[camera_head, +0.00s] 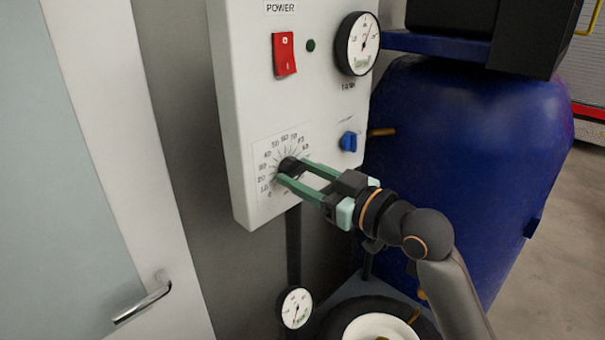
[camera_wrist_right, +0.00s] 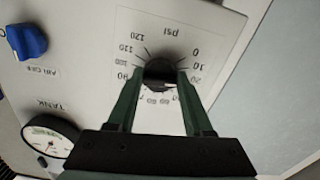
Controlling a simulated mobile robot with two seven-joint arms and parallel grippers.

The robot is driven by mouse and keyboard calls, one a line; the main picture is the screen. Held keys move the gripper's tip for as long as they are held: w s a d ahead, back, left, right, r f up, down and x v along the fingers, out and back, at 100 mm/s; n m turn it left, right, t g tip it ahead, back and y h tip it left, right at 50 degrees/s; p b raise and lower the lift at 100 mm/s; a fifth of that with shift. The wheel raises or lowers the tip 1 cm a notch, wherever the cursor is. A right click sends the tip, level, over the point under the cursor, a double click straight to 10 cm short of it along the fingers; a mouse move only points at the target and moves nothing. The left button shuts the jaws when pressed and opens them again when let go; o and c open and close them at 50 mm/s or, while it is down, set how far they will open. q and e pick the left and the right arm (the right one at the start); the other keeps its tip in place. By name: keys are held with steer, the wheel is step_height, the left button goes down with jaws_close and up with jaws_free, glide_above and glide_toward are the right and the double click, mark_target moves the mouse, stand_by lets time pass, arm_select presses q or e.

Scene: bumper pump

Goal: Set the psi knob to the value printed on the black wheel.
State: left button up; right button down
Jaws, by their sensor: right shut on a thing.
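The black psi knob (camera_head: 288,167) sits at the middle of a numbered dial plate (camera_head: 263,152) low on the white panel. My right gripper (camera_head: 287,171) is shut on the knob, one finger on each side. In the right wrist view the knob (camera_wrist_right: 160,73) shows between the two green fingertips, and they partly cover the dial numbers. A light pointer mark shows on the knob, but its exact reading is unclear. The black wheel (camera_head: 342,307) is at the bottom, with a pale hub; no printed value is readable on it. My left gripper is not in view.
The panel also carries a red power switch (camera_head: 285,54), a tank gauge (camera_head: 357,44) and a blue air knob (camera_head: 348,141). A blue tank (camera_head: 455,150) stands right of the panel. A small gauge (camera_head: 295,307) hangs below. A door handle (camera_head: 143,303) is at lower left.

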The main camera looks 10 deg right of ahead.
steer(key=m, duration=0.5)
steer(key=shift+m, duration=0.3)
steer(key=m, duration=0.4)
steer(key=shift+m, duration=0.7)
steer(key=shift+c, duration=1.5)
jaws_free()
steer(key=shift+s, duration=0.1)
